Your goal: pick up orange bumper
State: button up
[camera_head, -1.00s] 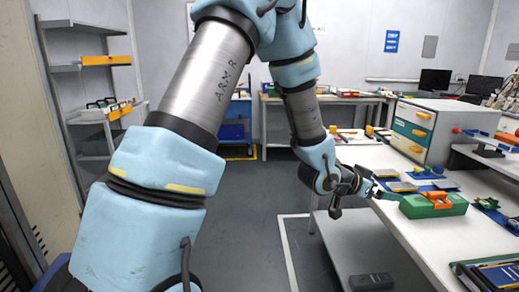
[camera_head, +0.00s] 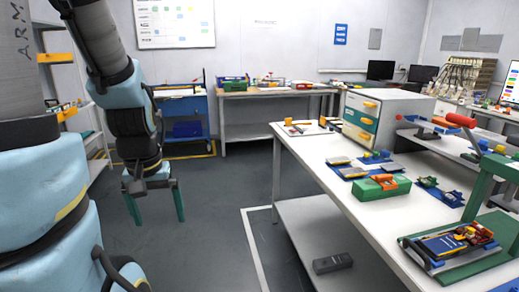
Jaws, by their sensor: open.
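My gripper (camera_head: 153,204) hangs at the left of the head view, pointing down over the floor. Its two green fingers are wide apart with nothing between them. It is well away from the white workbench (camera_head: 300,158). I cannot tell which thing is the orange bumper. A small orange-yellow piece (camera_head: 288,121) stands at the bench's far left corner. An orange handle (camera_head: 388,182) sits on a green box (camera_head: 372,191) on the bench. Small orange parts (camera_head: 484,233) lie on a fixture at the bench's right.
A drawer cabinet (camera_head: 376,103) with yellow handles stands on the bench. Blue mats with small parts lie before it. A green stand (camera_head: 470,203) rises at the right. A dark box (camera_head: 332,263) lies on the lower shelf. The floor left of the bench is clear.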

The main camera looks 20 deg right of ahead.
aim_at(378, 178)
jog(key=i+l+z, duration=0.35)
jog(key=l+z, duration=0.15)
jog(key=i+l+z, duration=0.45)
jog(key=l, duration=0.15)
